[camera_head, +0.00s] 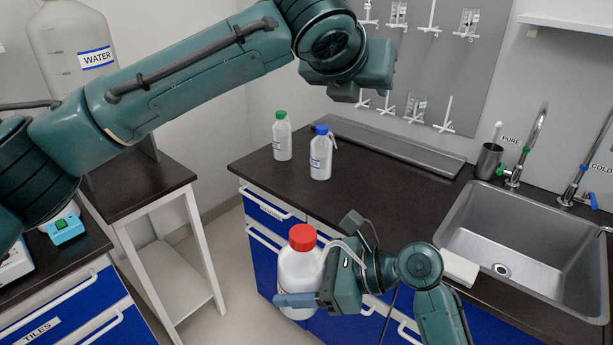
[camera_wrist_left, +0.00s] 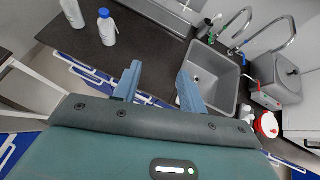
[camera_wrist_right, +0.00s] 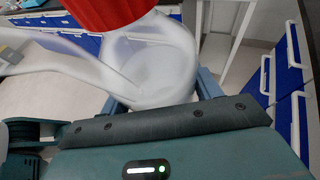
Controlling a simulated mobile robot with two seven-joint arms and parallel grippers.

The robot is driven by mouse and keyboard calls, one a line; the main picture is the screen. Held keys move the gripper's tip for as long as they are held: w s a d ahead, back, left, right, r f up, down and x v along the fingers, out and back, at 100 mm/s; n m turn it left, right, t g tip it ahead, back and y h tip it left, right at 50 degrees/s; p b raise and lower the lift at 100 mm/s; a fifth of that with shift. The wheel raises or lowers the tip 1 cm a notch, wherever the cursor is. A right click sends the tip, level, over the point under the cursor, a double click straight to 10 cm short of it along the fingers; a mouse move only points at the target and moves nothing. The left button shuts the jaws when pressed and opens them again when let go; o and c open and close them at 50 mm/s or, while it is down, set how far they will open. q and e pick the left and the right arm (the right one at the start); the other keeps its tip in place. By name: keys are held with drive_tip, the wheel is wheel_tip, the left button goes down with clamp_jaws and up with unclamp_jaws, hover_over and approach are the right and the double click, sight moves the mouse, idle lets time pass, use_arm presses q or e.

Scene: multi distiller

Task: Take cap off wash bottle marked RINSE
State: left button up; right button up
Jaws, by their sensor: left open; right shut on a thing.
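A white wash bottle (camera_head: 299,273) with a red cap (camera_head: 302,237) and a bent spout is held upright in my right gripper (camera_head: 300,298), in front of the counter. In the right wrist view the bottle (camera_wrist_right: 150,65) sits between the fingers (camera_wrist_right: 160,98), with the red cap (camera_wrist_right: 105,12) on top. I cannot read its label. My left gripper (camera_head: 345,94) is above it, apart from it and empty. In the left wrist view its two fingers (camera_wrist_left: 158,84) are spread.
A blue-capped wash bottle (camera_head: 320,158) and a green-capped bottle (camera_head: 282,140) stand on the dark counter. A sink (camera_head: 530,250) with taps lies to the right. A large WATER bottle (camera_head: 75,45) stands at the left. A side table (camera_head: 145,190) is below my left arm.

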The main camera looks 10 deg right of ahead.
use_arm(q)
drive_tip(key=s+d+r+m+h, duration=0.2)
drive_tip(key=d+r+m+h, duration=0.25)
drive_tip(key=r+h, duration=0.2)
drive_tip(key=s+d+r+m+h, duration=0.2)
drive_tip(key=d+r+m+h, duration=0.1)
drive_tip(key=r+m+h, duration=0.4)
drive_tip(key=s+d+f+m+g+y, duration=0.1)
drive_tip(key=s+d+m+g+y, duration=0.1)
drive_tip(key=s+m+g, duration=1.1)
drive_tip(key=m+t+y, duration=0.4)
drive_tip(key=m+y, duration=0.7)
drive_tip(key=y, duration=0.8)
hover_over(303, 233)
drive_tip(key=shift+n, duration=0.25)
drive_tip(key=f, duration=2)
drive_tip(key=shift+s+d, duration=0.2)
drive_tip(key=shift+d, duration=0.2)
drive_tip(key=shift+w+a+f, duration=0.1)
drive_tip(key=shift+a+f, duration=0.1)
drive_tip(key=shift+f, duration=0.05)
drive_tip(key=f, duration=0.7)
drive_tip(key=shift+w+a+f, duration=0.1)
drive_tip(key=shift+a+f, duration=0.1)
drive_tip(key=shift+c, duration=0.2)
